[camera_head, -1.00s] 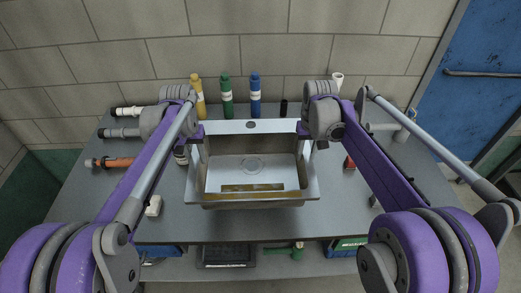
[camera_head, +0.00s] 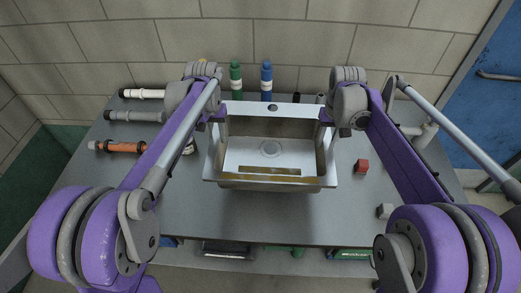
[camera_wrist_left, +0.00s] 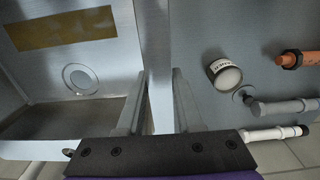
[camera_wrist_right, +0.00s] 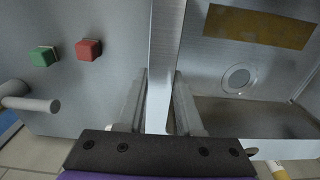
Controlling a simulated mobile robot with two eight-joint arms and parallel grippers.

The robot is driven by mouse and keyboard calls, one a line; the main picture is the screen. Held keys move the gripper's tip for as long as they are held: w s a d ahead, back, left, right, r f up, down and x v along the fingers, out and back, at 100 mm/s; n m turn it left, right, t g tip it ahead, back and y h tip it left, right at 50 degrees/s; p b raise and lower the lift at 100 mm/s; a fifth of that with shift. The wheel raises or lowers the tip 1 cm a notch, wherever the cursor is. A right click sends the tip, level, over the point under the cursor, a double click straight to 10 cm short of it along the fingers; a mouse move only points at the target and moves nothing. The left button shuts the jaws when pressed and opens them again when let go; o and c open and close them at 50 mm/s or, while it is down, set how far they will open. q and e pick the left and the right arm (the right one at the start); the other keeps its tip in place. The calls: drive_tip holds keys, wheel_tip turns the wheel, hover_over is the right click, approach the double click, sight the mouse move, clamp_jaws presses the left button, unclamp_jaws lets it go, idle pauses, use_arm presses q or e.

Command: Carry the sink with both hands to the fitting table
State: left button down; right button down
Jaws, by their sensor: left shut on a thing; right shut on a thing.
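The steel sink (camera_head: 272,182) is a rectangular basin with a round drain and a brownish strip inside, held over the grey fitting table (camera_head: 230,222). My left gripper (camera_head: 218,114) is shut on its left rim; in the left wrist view the fingers (camera_wrist_left: 155,105) clamp the sink's rim (camera_wrist_left: 155,40). My right gripper (camera_head: 326,114) is shut on the right rim, and the right wrist view shows its fingers (camera_wrist_right: 160,105) on either side of that rim (camera_wrist_right: 166,40). The sink looks roughly level. Whether its underside touches the table I cannot tell.
Left of the sink lie an orange-brown tube (camera_head: 120,147), a grey tube (camera_head: 135,116) and a white tube (camera_head: 145,94). Green (camera_head: 236,80) and blue (camera_head: 266,80) bottles stand behind. A red block (camera_head: 362,166) lies to the right.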

use_arm(q)
drive_tip(key=shift+s, duration=0.15)
use_arm(e)
drive_tip(key=shift+s, duration=0.1)
